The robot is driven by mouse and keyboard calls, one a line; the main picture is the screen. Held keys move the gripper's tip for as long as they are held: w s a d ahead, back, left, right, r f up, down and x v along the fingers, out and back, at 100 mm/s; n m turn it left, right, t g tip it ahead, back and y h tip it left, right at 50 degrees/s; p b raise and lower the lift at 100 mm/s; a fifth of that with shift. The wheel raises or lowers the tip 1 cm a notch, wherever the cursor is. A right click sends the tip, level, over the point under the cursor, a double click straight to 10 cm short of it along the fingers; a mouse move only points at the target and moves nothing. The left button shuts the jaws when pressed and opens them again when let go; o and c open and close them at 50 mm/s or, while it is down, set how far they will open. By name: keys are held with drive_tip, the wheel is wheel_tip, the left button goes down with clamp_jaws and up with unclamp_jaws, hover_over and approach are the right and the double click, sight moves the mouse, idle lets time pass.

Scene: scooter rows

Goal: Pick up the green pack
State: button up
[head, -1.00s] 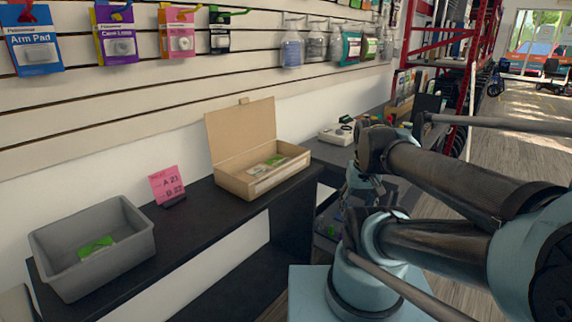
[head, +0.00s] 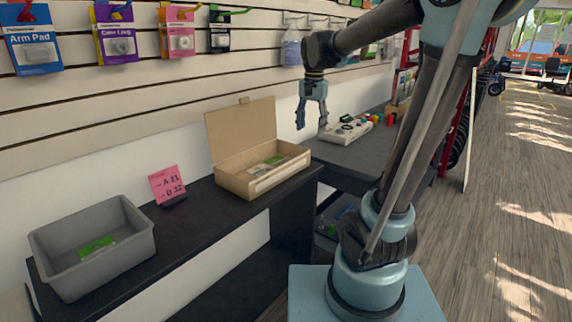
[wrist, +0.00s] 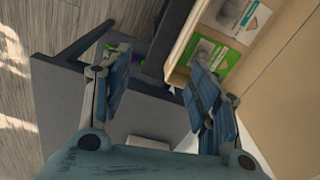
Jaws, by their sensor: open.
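A flat green pack (head: 96,246) lies inside the grey bin (head: 140,244) at the lower left of the head view. Another flat pack with green and pale parts (head: 268,163) lies in the open cardboard box (head: 232,187) on the dark counter. In the wrist view the box (wrist: 179,62) holds a green-edged pack (wrist: 221,63) and a paler one beside it (wrist: 246,16). My gripper (head: 312,124) is open and empty, pointing down, above and to the right of the box. Its spread fingers also show in the wrist view (wrist: 157,60).
A pink sign (head: 166,184) stands between bin and box. A pale device (head: 345,131) and coloured blocks sit on the lower counter at right. Packs hang on the slatted wall behind, including a purple one (head: 117,38). Open floor lies right.

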drive_tip(key=w+a+r+m, duration=0.1)
drive_tip(key=w+a+m, duration=0.1)
drive_tip(key=w+a, duration=0.5)
hover_over(288, 157)
drive_tip(key=shift+g, duration=0.3)
drive_tip(key=f, duration=1.2)
drive_tip(key=shift+s+d, duration=0.15)
drive_tip(key=shift+d, duration=0.1)
drive_tip(key=shift+a+f, duration=0.15)
drive_tip(key=shift+f, duration=1.15)
drive_tip(key=shift+a+f, duration=0.1)
drive_tip(key=shift+f, duration=1.2)
drive_tip(key=c, duration=1.2)
